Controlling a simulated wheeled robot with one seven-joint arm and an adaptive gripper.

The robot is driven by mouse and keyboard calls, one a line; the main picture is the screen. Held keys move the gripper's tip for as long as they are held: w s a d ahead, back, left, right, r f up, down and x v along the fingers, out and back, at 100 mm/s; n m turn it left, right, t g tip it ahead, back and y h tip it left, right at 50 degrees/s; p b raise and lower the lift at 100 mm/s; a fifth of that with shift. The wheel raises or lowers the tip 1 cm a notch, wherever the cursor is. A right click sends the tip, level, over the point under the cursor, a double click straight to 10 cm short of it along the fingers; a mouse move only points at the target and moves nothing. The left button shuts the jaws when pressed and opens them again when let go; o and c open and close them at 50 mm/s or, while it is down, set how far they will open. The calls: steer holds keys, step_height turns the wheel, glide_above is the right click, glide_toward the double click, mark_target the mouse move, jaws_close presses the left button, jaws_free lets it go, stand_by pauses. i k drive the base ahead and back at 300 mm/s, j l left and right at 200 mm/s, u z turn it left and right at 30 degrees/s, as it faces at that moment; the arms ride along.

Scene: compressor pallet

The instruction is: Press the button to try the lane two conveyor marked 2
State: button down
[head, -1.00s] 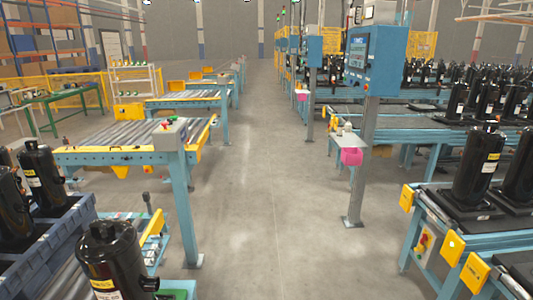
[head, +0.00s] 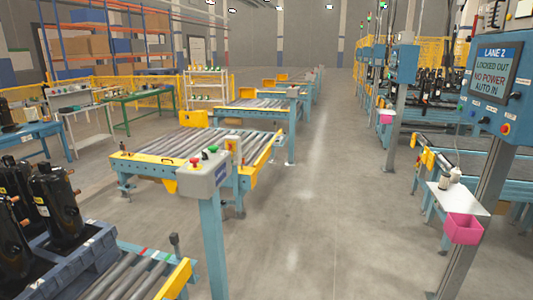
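A blue control panel (head: 467,92) stands on a post at the right. Its screen (head: 491,73) reads "LANE 2, LOCKED OUT, NO POWER, AUTO IN". A red button (head: 505,128) sits low on the panel, with other small controls beside it. A grey button box (head: 205,178) tops a blue post left of centre, with a red button (head: 197,163) and a green button (head: 213,149) on top. It stands at the near end of a roller conveyor (head: 190,143). I cannot read a 2 on this box or conveyor. My gripper is not in view.
A grey floor aisle (head: 310,230) runs clear down the middle. Black compressors (head: 62,208) stand in a blue-grey crate (head: 75,265) at the lower left, beside near rollers (head: 130,275). A white shelf (head: 460,200) with a pink bin (head: 464,228) juts from the panel's post.

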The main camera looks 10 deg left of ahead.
mark_target(213, 149)
steer(key=i+j+u, duration=0.1)
steer(key=i+u, duration=0.35)
steer(key=i+l+u, duration=0.1)
steer(key=i+u, duration=0.3)
steer(key=i, duration=0.3)
steer(key=i+l+u, duration=0.25)
steer(key=i+u, duration=0.6)
steer(key=i, duration=0.65)
